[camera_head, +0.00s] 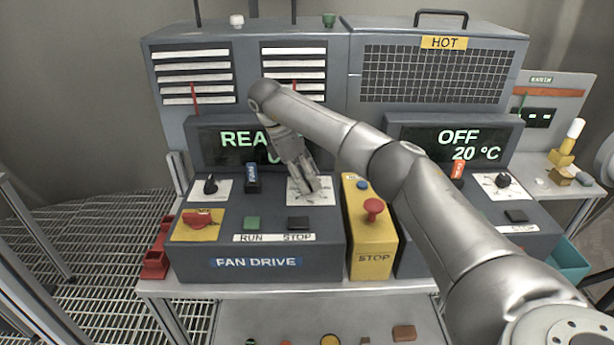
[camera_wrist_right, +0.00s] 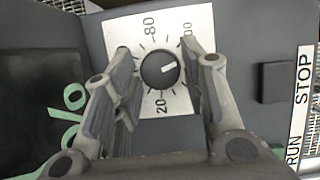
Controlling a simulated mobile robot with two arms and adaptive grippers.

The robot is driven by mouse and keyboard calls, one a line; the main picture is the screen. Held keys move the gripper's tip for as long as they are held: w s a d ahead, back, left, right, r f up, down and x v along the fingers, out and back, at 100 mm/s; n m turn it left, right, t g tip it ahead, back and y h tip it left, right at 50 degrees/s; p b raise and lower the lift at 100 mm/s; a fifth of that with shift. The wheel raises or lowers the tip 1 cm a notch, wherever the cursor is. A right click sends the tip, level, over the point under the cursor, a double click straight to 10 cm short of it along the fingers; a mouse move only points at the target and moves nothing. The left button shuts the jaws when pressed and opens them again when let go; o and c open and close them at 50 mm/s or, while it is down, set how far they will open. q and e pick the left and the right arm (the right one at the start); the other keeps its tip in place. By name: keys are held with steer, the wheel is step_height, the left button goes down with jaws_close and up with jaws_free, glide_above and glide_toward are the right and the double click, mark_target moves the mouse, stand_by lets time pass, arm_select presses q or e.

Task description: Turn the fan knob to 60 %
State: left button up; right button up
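The fan knob (camera_wrist_right: 160,69) is a round black knob with a white pointer line, on a white dial plate (camera_wrist_right: 183,104) in the right wrist view. The marks 20 and 80 are readable; the pointer line faces right in that view, between printed marks. My right gripper (camera_wrist_right: 166,75) is open, with one finger on each side of the knob; I cannot tell whether they touch it. In the head view my right gripper (camera_head: 304,182) covers the knob over its plate (camera_head: 322,197) on the FAN DRIVE box (camera_head: 256,262). My left gripper is not in view.
A display (camera_head: 222,142) behind is partly hidden by my arm. A black selector (camera_head: 210,185), red switch (camera_head: 197,219), green RUN button (camera_head: 252,223) and black STOP button (camera_head: 298,223) surround the knob. A yellow STOP box (camera_head: 372,259) with a red mushroom button (camera_head: 374,206) stands close right.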

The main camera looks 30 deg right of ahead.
steer(key=shift+o, duration=1.1)
steer(key=v, duration=1.2)
steer(key=shift+w, duration=0.1)
